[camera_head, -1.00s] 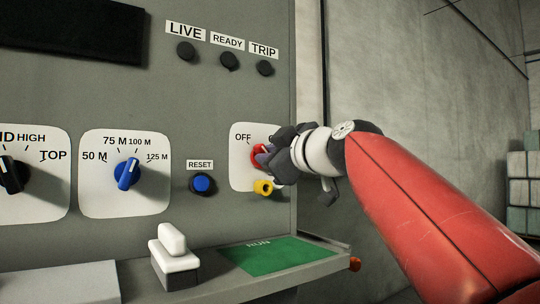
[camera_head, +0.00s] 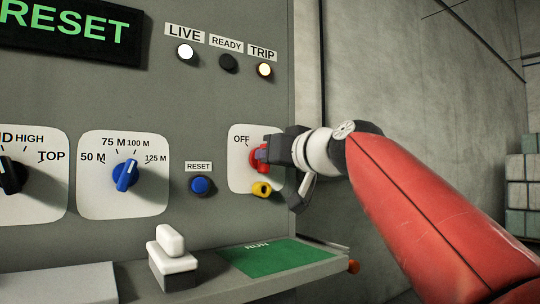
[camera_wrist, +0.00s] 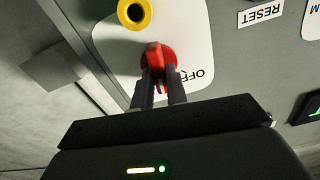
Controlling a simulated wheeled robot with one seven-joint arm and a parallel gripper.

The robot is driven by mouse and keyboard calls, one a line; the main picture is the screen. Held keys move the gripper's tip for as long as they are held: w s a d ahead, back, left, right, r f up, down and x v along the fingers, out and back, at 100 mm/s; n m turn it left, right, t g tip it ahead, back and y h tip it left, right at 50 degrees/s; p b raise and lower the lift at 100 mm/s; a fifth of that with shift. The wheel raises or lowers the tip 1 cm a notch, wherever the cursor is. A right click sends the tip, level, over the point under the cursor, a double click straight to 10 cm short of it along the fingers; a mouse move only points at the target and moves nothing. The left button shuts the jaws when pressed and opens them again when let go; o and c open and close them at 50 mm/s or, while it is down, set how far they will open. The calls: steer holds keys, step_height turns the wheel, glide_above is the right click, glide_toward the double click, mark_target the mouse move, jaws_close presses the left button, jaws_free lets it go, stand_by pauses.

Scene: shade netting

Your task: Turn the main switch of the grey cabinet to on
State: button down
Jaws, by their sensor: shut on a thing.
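The grey cabinet (camera_head: 100,95) fills the left of the head view. Its red main switch (camera_head: 259,158) sits on a white plate (camera_head: 241,180) with OFF printed at upper left. My gripper (camera_head: 266,155) is shut on the red switch handle. The switch also shows in the wrist view (camera_wrist: 157,62), with both fingers (camera_wrist: 160,85) on its handle. My gripper hides the right part of the plate in the head view. A yellow ring-shaped part (camera_head: 261,189) is just below the switch.
The display (camera_head: 70,30) reads RESET in green. The LIVE lamp (camera_head: 185,51) and TRIP lamp (camera_head: 264,70) are lit; the READY lamp (camera_head: 228,63) is dark. A blue reset button (camera_head: 201,186) is left of the switch. A shelf (camera_head: 225,284) juts out below.

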steer(key=shift+w+d+f+m+p, duration=0.1)
steer(key=shift+m+p, duration=0.5)
steer(key=shift+m, duration=3.1)
steer(key=c, duration=1.4)
jaws_free()
steer(key=b+v, duration=0.2)
steer(key=v, duration=0.6)
